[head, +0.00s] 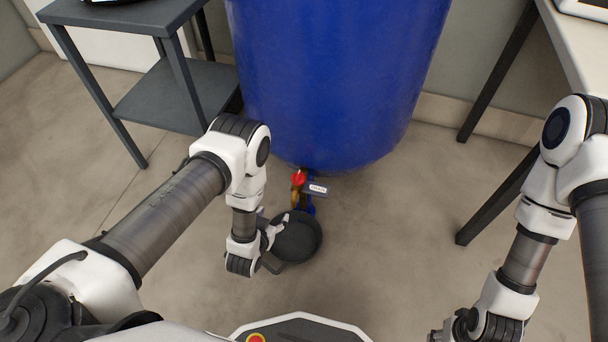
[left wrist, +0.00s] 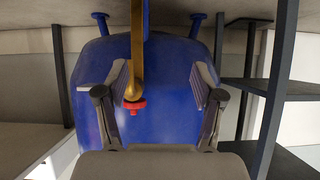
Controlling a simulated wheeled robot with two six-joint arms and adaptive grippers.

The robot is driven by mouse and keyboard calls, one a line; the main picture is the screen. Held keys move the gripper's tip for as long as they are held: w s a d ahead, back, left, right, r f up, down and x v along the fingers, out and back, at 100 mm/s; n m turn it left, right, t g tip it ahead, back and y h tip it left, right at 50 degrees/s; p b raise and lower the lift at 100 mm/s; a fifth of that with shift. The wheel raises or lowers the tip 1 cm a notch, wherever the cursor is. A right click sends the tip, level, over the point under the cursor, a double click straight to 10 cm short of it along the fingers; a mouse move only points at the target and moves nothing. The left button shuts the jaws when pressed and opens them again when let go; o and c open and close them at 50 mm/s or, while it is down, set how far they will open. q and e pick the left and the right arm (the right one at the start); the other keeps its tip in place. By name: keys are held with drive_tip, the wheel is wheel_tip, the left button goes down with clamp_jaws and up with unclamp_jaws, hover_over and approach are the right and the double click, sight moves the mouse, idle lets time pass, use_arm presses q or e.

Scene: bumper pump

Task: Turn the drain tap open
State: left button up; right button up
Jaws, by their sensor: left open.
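The drain tap (head: 298,181) is low on the front of the blue tank (head: 335,75), with a brass body and a red part. A small label (head: 318,189) reading "DRAIN" is beside it. In the left wrist view the tap's brass pipe (left wrist: 137,50) and red part (left wrist: 134,105) show between my left fingers, nearer the left-hand one. My left gripper (head: 280,226) is open and empty, just below and left of the tap in the head view. Whether it touches the tap I cannot tell. My right gripper (head: 458,327) is at the bottom edge, partly cut off.
A dark round vessel (head: 299,238) stands on the floor below the tap, partly behind my left gripper. A grey shelf table (head: 180,95) is left of the tank. A pale table (head: 580,45) with dark legs is at right.

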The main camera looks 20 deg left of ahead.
sight(296, 183)
use_arm(q)
drive_tip(key=w+d+r+t+p, duration=0.1)
drive_tip(key=r+t, duration=0.1)
drive_tip(key=w+d+r+t+p, duration=0.1)
drive_tip(key=d+r+t, duration=0.1)
drive_tip(key=w+d+r+t+p, duration=0.1)
drive_tip(key=r+t, duration=0.1)
drive_tip(key=shift+w+d, duration=0.15)
drive_tip(key=shift+w, duration=0.1)
drive_tip(key=shift+w+d+r, duration=0.1)
drive_tip(key=shift+w+r, duration=0.05)
drive_tip(key=shift+w, duration=0.1)
drive_tip(key=w+b, duration=0.2)
drive_tip(key=w, duration=0.4)
drive_tip(key=shift+w+d, duration=0.1)
drive_tip(key=shift+w, duration=0.55)
drive_tip(key=c, duration=1.2)
use_arm(e)
drive_tip(key=shift+d+r, duration=0.3)
drive_tip(key=shift+r, duration=0.4)
